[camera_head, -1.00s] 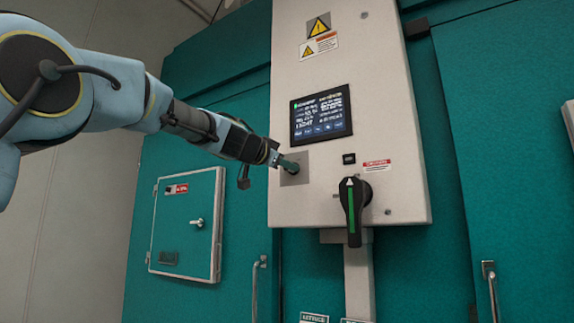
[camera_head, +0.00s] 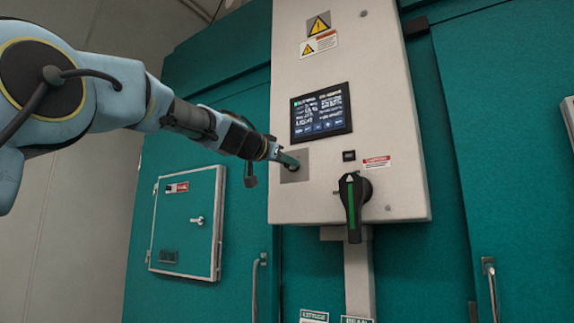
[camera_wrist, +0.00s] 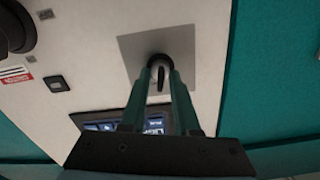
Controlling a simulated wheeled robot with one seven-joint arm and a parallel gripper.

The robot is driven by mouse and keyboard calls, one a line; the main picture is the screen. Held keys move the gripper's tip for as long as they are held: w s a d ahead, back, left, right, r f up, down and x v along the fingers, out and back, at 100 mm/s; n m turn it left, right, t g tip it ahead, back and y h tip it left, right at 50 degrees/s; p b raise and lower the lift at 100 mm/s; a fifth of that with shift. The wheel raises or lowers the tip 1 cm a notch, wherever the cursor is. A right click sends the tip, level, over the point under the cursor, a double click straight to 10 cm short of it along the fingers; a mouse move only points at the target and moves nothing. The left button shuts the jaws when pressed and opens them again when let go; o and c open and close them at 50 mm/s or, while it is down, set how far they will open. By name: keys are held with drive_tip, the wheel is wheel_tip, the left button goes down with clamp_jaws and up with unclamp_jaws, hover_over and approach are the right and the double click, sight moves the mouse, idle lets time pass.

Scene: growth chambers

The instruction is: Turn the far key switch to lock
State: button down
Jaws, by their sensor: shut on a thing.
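The key switch (camera_wrist: 158,78) sits on a square grey plate (camera_wrist: 192,45) on the light control box. In the wrist view its dark key stands between the tips of my gripper (camera_wrist: 160,72). In the head view my gripper (camera_head: 288,162) reaches the same grey plate (camera_head: 298,174) at the box's lower left, and its fingers hide most of the switch. My gripper is shut on the key. The exact angle of the key and its markings are too small to read.
A touch screen (camera_head: 321,112) is above the plate. A black rotary handle (camera_head: 352,205) with a green stripe juts out to the right. A small teal door (camera_head: 186,225) is at left. Vertical door handles (camera_head: 258,285) stand below.

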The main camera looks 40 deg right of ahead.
drive_tip(key=n, duration=0.4)
drive_tip(key=shift+w+n+b, duration=0.15)
drive_tip(key=shift+n+b, duration=0.15)
drive_tip(key=shift+b, duration=0.1)
drive_tip(key=shift+w+n, duration=0.1)
drive_tip(key=shift+n, duration=1.9)
drive_tip(key=c, duration=1)
unclamp_jaws()
drive_tip(key=shift+a, duration=0.1)
drive_tip(key=b+v, duration=0.6)
drive_tip(key=v, duration=0.4)
drive_tip(key=shift+a, duration=0.35)
